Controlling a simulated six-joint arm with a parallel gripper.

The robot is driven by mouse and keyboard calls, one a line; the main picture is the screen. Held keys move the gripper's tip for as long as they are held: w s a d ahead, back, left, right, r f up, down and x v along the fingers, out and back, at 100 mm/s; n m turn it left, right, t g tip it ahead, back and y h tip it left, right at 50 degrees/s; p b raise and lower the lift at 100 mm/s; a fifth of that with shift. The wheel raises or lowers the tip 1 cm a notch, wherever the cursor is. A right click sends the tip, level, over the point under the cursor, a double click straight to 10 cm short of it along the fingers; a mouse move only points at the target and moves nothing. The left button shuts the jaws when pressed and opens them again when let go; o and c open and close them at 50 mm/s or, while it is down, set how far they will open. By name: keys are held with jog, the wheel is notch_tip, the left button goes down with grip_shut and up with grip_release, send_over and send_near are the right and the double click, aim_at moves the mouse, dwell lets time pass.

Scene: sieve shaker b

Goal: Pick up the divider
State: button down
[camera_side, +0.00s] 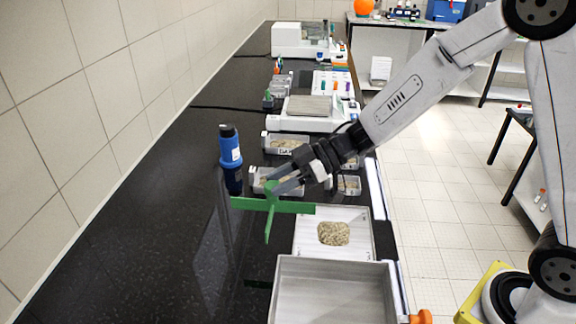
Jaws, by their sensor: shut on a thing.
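The green cross-shaped divider (269,207) is in my gripper (274,187), left of the middle of the side view. My gripper is shut on the top of the divider. The divider appears to hang above the black bench, with one vane pointing toward the camera. The fingertips partly hide its centre.
A white tray with a heap of grain (333,233) lies right of the divider. A larger grey metal tray (335,290) stands in front. A blue bottle (230,146) stands behind left. Small sample trays (285,143) and a balance (306,106) are farther back. The bench at left (150,240) is clear.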

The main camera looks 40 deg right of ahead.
jog(key=shift+s+d+r, duration=0.1)
jog(key=shift+s+r, duration=0.05)
jog(key=shift+s, duration=0.1)
jog(key=shift+d, duration=0.1)
dwell(0.5)
jog(key=s+d+f, duration=0.2)
jog(key=d, duration=0.4)
jog(key=s+d+f, duration=0.1)
jog(key=s+d, duration=0.1)
jog(key=d, duration=0.5)
jog(key=shift+s+d+f, duration=0.15)
jog(key=shift+d+f, duration=0.15)
jog(key=shift+f, duration=0.05)
jog(key=shift+f, duration=0.25)
jog(key=shift+f, duration=4)
jog(key=shift+f, duration=0.2)
